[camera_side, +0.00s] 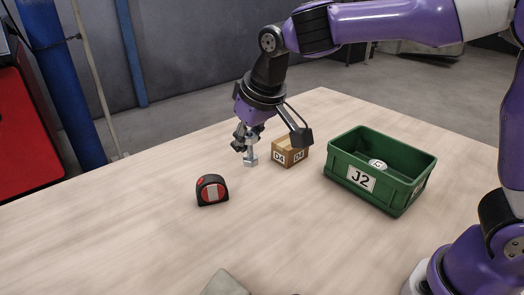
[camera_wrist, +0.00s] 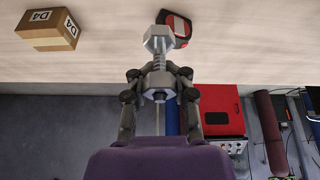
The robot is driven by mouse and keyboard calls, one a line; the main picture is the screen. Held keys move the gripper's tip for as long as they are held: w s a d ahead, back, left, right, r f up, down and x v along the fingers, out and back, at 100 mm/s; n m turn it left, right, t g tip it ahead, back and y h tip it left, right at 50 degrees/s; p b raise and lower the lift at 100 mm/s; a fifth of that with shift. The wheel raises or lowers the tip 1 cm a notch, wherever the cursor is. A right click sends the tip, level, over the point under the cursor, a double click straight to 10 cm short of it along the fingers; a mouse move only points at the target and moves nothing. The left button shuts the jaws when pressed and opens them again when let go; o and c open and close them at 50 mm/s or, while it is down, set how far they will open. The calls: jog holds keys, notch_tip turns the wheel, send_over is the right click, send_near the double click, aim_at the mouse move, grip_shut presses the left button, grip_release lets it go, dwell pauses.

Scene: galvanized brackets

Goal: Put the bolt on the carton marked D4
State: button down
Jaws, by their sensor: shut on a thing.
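The grey metal bolt (camera_side: 251,160) is held in my gripper (camera_side: 245,140), head end pointing down, just left of the carton in the side view. The wrist view shows the bolt (camera_wrist: 157,42) between the two fingers of my gripper (camera_wrist: 160,78), which are shut on it. The small brown carton (camera_side: 290,153) has white D4 labels and stands on the table. It also shows at the upper left of the wrist view (camera_wrist: 48,32). The bolt is apart from the carton. How far the bolt is above the table is hard to tell.
A black and red tape measure (camera_side: 212,190) lies to the front left. A greyish object (camera_side: 225,284) is cut off at the bottom edge.

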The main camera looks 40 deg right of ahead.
jog(key=w+d+r+m+h, duration=0.1)
jog(key=w+d+m, duration=0.1)
jog(key=w+d, duration=0.3)
jog(key=w+d+r+m, duration=0.1)
jog(key=w+d+m, duration=0.1)
jog(key=d, duration=0.5)
send_over(290, 149)
jog(key=w+d, duration=0.4)
jog(key=f, duration=0.6)
jog(key=shift+s+a+f, duration=0.15)
jog(key=shift+a+f, duration=0.05)
jog(key=shift+d+f, duration=0.15)
jog(key=shift+f, duration=1.9)
jog(key=shift+f, duration=0.1)
jog(key=c, duration=0.7)
grip_release()
jog(key=shift+f, duration=0.1)
